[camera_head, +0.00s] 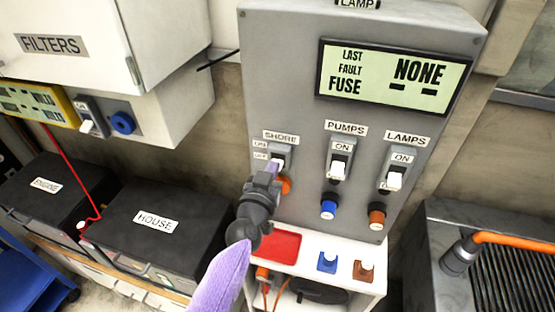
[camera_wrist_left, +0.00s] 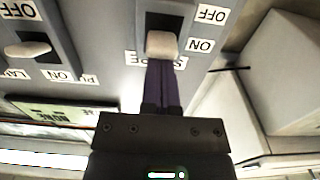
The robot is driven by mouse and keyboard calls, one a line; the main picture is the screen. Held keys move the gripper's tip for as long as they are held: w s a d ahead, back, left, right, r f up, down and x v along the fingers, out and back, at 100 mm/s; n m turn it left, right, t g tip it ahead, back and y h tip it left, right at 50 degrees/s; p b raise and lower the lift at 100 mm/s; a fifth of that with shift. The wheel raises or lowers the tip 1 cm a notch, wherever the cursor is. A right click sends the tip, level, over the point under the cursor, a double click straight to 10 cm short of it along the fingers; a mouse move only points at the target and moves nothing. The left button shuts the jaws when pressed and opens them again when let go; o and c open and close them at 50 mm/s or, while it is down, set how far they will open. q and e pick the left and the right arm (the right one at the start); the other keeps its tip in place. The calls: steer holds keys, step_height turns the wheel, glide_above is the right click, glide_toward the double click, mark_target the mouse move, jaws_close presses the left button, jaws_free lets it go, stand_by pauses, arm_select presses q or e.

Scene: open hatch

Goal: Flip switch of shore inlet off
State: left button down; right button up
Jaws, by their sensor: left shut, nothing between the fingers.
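The shore inlet switch (camera_head: 278,162) is a pale rocker lever in a dark slot on the grey panel, under the SHORE label (camera_head: 281,137). ON and OFF labels sit beside it. In the left wrist view the lever (camera_wrist_left: 162,44) shows upside down, with the dark slot beyond it. My right gripper is not in view.
The PUMPS switch (camera_head: 338,170) and LAMPS switch (camera_head: 395,179) stand to the right on the same panel. A display (camera_head: 394,80) reads fuse NONE. An orange knob (camera_head: 285,186) sits just below the shore switch. Black battery boxes (camera_head: 150,228) are at left, a ribbed unit (camera_head: 500,262) at right.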

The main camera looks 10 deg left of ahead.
arm_select(q)
steer(key=shift+f, duration=0.35)
stand_by(0.4)
steer(key=shift+r, duration=0.45)
steer(key=s+p, duration=0.3)
steer(key=s, duration=0.4)
stand_by(0.4)
steer(key=shift+a+f, duration=0.1)
